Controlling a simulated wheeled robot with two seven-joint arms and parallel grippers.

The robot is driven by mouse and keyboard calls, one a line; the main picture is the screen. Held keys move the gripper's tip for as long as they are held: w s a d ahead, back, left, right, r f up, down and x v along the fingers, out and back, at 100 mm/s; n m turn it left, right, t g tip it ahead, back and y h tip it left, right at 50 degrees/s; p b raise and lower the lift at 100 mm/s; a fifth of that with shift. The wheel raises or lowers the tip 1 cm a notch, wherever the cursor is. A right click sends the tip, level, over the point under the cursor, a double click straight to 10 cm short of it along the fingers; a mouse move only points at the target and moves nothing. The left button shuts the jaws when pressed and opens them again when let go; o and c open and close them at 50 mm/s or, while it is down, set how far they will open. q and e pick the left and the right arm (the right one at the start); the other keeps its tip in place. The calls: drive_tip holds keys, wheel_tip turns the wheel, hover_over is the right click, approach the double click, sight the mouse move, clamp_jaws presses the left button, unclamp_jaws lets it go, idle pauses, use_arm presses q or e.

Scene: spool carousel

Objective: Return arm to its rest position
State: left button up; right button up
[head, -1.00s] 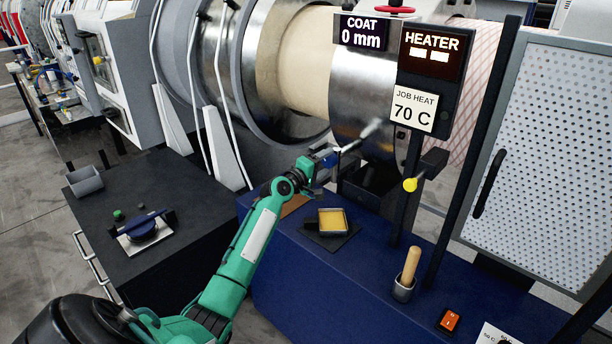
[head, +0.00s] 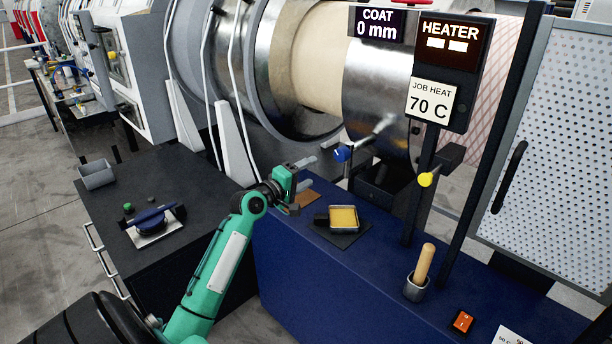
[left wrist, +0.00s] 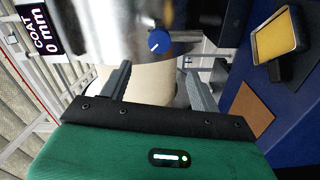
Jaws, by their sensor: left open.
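My left arm is green and reaches in from the lower left in the head view. Its left gripper (head: 304,174) is open and empty, above the far left edge of the blue bench (head: 330,262). The gripper is apart from the blue knob (head: 342,153), which sits to its right on a valve in front of the steel drum. In the left wrist view the two grey fingers stand wide apart with nothing between them, and the blue knob (left wrist: 159,42) lies beyond them. My right gripper is not in view.
A tray of yellow material (head: 344,218) and a cup with a wooden handle (head: 418,277) stand on the bench. A display post (head: 425,190) rises behind them.

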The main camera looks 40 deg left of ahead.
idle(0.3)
use_arm(q)
wheel_tip(320, 180, down, 26)
drive_tip(key=d+m+g+y, duration=0.1)
drive_tip(key=d+m+g, duration=0.1)
drive_tip(key=g, duration=0.3)
drive_tip(key=s+d+f+m+g, duration=0.25)
drive_tip(key=s+f, duration=0.45)
drive_tip(key=f, duration=0.4)
drive_tip(key=s+d+f+m+g, duration=0.25)
drive_tip(key=s+f, duration=0.35)
drive_tip(key=f, duration=0.4)
drive_tip(key=s+d+f+m+g, duration=0.1)
drive_tip(key=s+d+f, duration=0.3)
drive_tip(key=s+f, duration=0.5)
drive_tip(key=s+d+f+m+g, duration=0.2)
drive_tip(key=s+f, duration=0.4)
drive_tip(key=s, duration=0.5)
drive_tip(key=s+d+f+m+g, duration=0.2)
drive_tip(key=s+d+f+m, duration=0.2)
drive_tip(key=s, duration=0.7)
drive_tip(key=s+d+f+m+g, duration=0.2)
drive_tip(key=s+d+f, duration=0.5)
drive_tip(key=s, duration=0.4)
drive_tip(key=shift+s+f+m, duration=0.3)
drive_tip(key=shift+f+m, duration=0.5)
drive_tip(key=shift+f, duration=0.05)
